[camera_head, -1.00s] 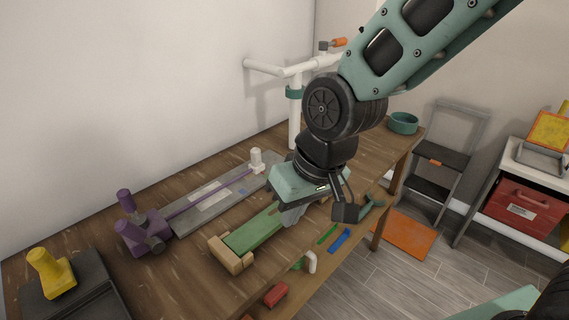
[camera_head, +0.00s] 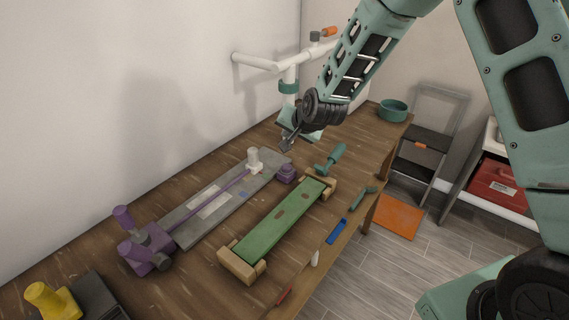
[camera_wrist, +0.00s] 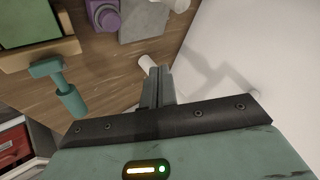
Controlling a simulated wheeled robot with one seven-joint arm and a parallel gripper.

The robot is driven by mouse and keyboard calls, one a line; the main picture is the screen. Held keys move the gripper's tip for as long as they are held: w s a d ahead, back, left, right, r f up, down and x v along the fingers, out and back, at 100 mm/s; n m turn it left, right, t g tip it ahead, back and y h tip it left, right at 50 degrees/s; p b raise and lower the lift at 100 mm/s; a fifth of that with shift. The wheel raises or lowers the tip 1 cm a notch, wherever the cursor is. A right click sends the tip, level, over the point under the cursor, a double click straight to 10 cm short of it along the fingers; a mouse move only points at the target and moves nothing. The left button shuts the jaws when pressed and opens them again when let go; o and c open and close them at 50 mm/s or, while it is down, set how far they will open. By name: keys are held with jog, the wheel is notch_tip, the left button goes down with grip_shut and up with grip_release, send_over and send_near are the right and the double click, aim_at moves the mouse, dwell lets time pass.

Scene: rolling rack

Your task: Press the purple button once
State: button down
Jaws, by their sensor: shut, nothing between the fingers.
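The purple button (camera_head: 286,173) is a small round cap on a purple base. It stands on the wooden bench (camera_head: 182,293), beside the far right end of the grey board (camera_head: 185,233). It also shows at the top of the wrist view (camera_wrist: 103,14). My gripper (camera_head: 287,146) is shut and empty, raised above the bench beyond the button in the head view. Its closed fingers also show in the wrist view (camera_wrist: 157,88), apart from the button. Nothing hides the button in the head view.
A white post (camera_head: 254,160) stands on the grey board near the button. A green board (camera_head: 280,217) with wooden ends and a teal tool (camera_head: 331,158) lie to the right. White pipes (camera_head: 288,74) and a teal bowl (camera_head: 393,110) stand farther back.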

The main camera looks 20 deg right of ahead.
aim_at(288, 168)
jog(key=shift+f, duration=0.1)
dwell(0.3)
notch_tip(288, 168, down, 9)
jog(key=b, duration=0.6)
dwell(1.9)
jog(key=shift+f+b, duration=0.25)
jog(key=shift+b, duration=0.3)
jog(key=shift+f+b, duration=0.45)
jog(key=shift+f, duration=0.05)
dwell(0.5)
jog(key=shift+r, duration=0.15)
jog(key=shift+r+p, duration=0.55)
jog(key=shift+r, duration=0.25)
